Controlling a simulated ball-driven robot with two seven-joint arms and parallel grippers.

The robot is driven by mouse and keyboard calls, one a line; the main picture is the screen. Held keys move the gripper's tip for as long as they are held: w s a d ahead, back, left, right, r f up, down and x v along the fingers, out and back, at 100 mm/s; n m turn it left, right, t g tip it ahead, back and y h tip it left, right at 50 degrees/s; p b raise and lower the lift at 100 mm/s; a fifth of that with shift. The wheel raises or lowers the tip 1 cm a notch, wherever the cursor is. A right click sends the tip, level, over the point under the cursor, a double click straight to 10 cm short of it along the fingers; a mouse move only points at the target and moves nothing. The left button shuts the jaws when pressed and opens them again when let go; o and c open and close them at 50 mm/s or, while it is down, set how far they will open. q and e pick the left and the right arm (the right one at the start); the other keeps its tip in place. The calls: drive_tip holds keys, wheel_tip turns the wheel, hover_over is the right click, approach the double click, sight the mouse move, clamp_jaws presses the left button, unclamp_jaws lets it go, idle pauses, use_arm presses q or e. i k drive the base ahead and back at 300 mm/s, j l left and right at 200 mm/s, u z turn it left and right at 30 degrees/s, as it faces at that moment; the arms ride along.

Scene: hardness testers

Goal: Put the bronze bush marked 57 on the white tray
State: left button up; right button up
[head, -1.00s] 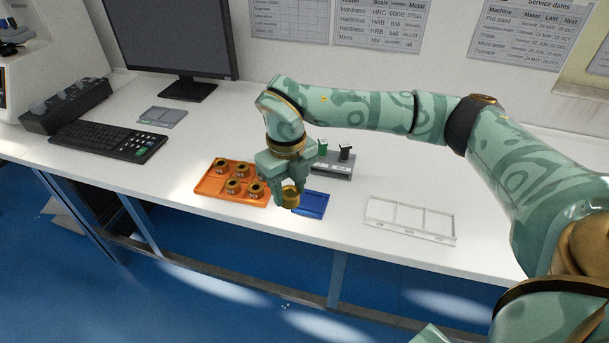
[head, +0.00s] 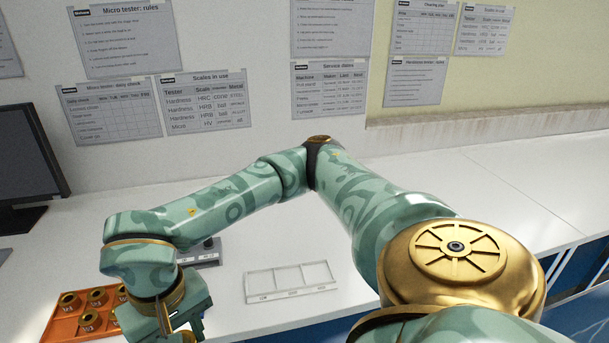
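The white tray (head: 291,294) lies empty on the bench, with several compartments in a row. My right gripper (head: 176,335) is at the bottom edge of the head view, left of the white tray and apart from it. It is shut on a bronze bush (head: 183,338), which is mostly cut off by the frame edge; its mark cannot be read. Other bronze bushes (head: 89,321) stand in the orange tray (head: 62,331) to the left; their marks are too small to read surely. My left gripper is out of view.
A grey block (head: 205,256) stands behind my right gripper. A monitor (head: 25,165) is at the far left. The bench (head: 480,195) is clear right of the white tray, though my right arm crosses in front of it.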

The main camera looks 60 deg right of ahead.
sight(317, 273)
drive_tip(key=i+l, duration=0.2)
drive_tip(key=i, duration=0.35)
drive_tip(key=i+l+z, duration=0.1)
drive_tip(key=i, duration=0.5)
drive_tip(key=z, duration=2.2)
